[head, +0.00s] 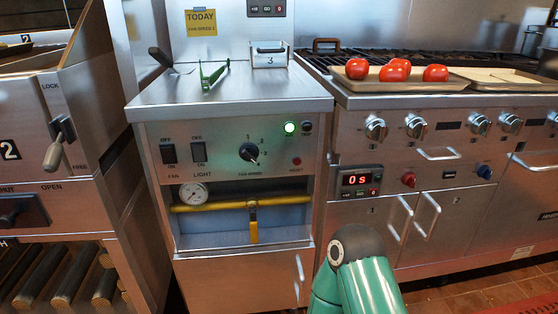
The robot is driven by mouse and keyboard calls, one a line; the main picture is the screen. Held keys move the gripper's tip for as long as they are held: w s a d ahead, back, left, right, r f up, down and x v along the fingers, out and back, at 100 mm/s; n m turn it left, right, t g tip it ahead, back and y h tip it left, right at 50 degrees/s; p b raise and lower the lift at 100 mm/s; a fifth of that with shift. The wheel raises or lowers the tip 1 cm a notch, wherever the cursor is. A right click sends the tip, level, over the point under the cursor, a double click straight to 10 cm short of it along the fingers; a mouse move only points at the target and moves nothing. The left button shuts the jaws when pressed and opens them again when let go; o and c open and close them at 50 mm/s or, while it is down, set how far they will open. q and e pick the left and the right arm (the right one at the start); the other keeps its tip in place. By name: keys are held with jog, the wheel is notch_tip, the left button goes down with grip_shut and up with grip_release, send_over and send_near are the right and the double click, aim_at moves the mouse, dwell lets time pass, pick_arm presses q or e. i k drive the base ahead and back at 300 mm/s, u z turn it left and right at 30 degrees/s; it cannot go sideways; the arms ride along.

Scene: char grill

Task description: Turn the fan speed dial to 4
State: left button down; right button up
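The fan speed dial (249,153) is a black round knob on the steel control panel (220,134) of the middle cabinet. Small numbers run around its upper and right side; 1 is at the top. A pale mark on the knob seems to point down and right, but it is too small to read its setting surely. Nothing touches the dial. A green arm part of mine rises at the bottom, right of the cabinet. Neither of my grippers is in view.
Left of the dial are the fan switch (168,153) and light switch (199,152); right are a lit green lamp (290,127) and red button (297,162). Below runs a yellow pipe (220,207) with a valve handle. Green tongs (213,75) lie on the countertop. Space before the panel is clear.

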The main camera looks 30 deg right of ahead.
aim_at(249, 152)
jog(key=z, duration=1.05)
jog(key=k, duration=0.45)
jog(key=u, duration=0.25)
jog(key=i, duration=0.45)
jog(key=u, duration=0.1)
